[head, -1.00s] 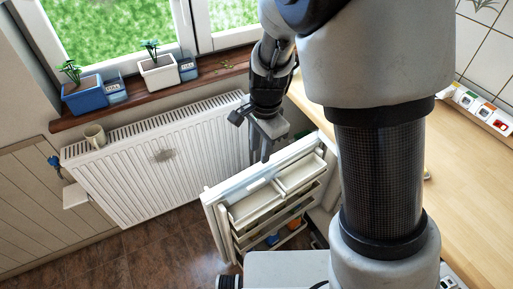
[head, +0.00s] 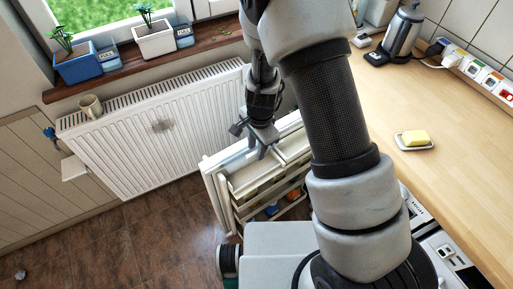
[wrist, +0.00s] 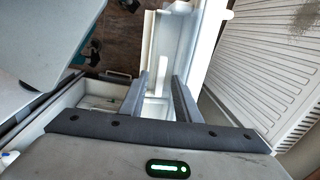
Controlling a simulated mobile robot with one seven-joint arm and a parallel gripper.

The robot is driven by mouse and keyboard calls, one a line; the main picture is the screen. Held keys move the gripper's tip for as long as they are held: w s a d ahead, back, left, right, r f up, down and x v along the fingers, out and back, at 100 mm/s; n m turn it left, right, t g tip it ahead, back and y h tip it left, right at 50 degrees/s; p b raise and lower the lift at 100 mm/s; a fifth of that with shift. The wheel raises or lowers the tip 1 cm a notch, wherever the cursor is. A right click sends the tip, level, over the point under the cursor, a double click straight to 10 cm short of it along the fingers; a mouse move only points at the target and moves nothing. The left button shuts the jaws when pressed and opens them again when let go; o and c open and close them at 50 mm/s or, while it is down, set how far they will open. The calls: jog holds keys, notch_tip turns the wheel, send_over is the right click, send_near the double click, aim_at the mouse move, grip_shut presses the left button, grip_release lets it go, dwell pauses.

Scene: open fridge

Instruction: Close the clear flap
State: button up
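The open fridge door (head: 213,186) stands in front of the radiator, its inner side with shelves facing me. Its upper compartment (head: 241,181) is a white open-topped tray. My gripper (head: 263,153) points down at the top of the door, over the upper compartment. In the wrist view my gripper (wrist: 160,80) has its two dark fingers apart, with a narrow white strip (wrist: 161,74) showing between them. I cannot tell whether the fingers touch anything.
The white radiator (head: 160,130) is close behind the door, under the windowsill with plant pots (head: 78,62). The wooden counter (head: 440,180) lies right, with a butter dish (head: 414,141) and a kettle (head: 402,35). Lower door shelves hold small items.

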jog(key=shift+f, duration=0.15)
grip_shut()
jog(key=shift+f+b, duration=0.15)
jog(key=shift+b, duration=0.2)
